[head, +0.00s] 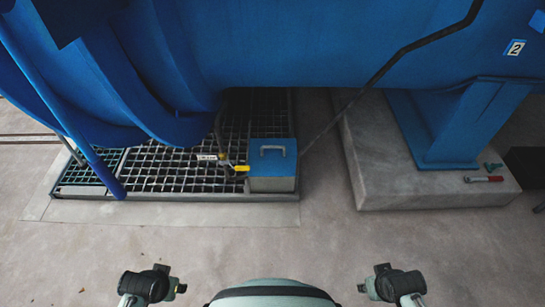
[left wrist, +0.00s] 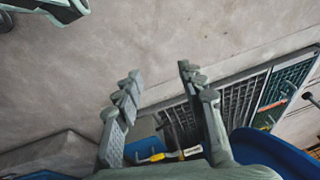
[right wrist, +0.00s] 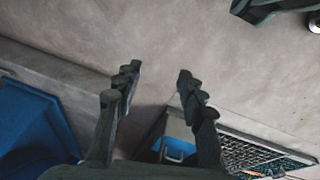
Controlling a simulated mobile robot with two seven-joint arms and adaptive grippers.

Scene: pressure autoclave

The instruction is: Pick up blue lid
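The blue lid (head: 271,158) with a pale handle (head: 272,149) sits on top of a grey box (head: 271,184) at the right end of the floor grating. In the right wrist view the blue lid (right wrist: 178,149) shows low in the picture, partly behind a finger. In the left wrist view part of it (left wrist: 142,147) shows behind the fingers. My left gripper (left wrist: 160,76) is open and empty. My right gripper (right wrist: 158,74) is open and empty. Both are apart from the lid, on the near side of it in the head view.
A yellow-handled valve (head: 236,167) stands just left of the box. A large blue vessel (head: 300,45) hangs over the grating (head: 180,170). The floor in front is clear.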

